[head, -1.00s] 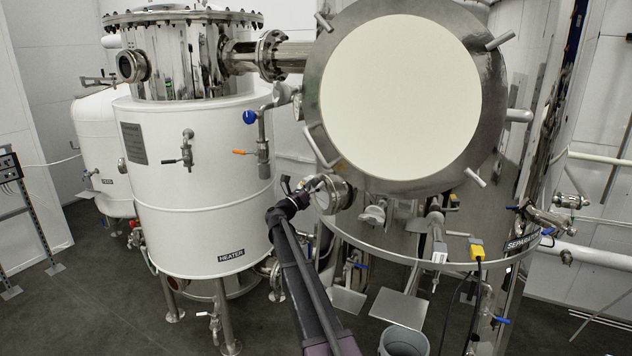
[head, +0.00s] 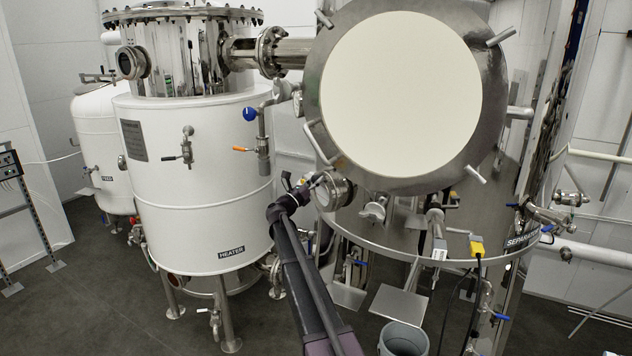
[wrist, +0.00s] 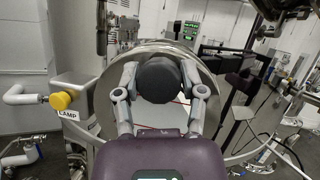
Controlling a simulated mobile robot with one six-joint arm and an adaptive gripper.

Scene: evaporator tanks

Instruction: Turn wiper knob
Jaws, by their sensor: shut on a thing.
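A dark round knob (wrist: 160,79) sits between the two grey fingers of my gripper (wrist: 160,92) in the wrist view. The fingers are closed in on its left and right sides. I take this to be the wiper knob, but no label for it shows. Behind it is a round, shiny metal face. In the head view, my gripper (head: 316,182) is at the round sight-glass fitting (head: 334,193) on the separator tank, below the large pale disc. The knob is too small to make out there.
A yellow knob (wrist: 61,101) labelled LAMP is left of my gripper in the wrist view. The white heater tank (head: 205,190) stands left of my arm. Pipes and valves surround the separator (head: 480,215). A grey bucket (head: 403,340) stands on the floor.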

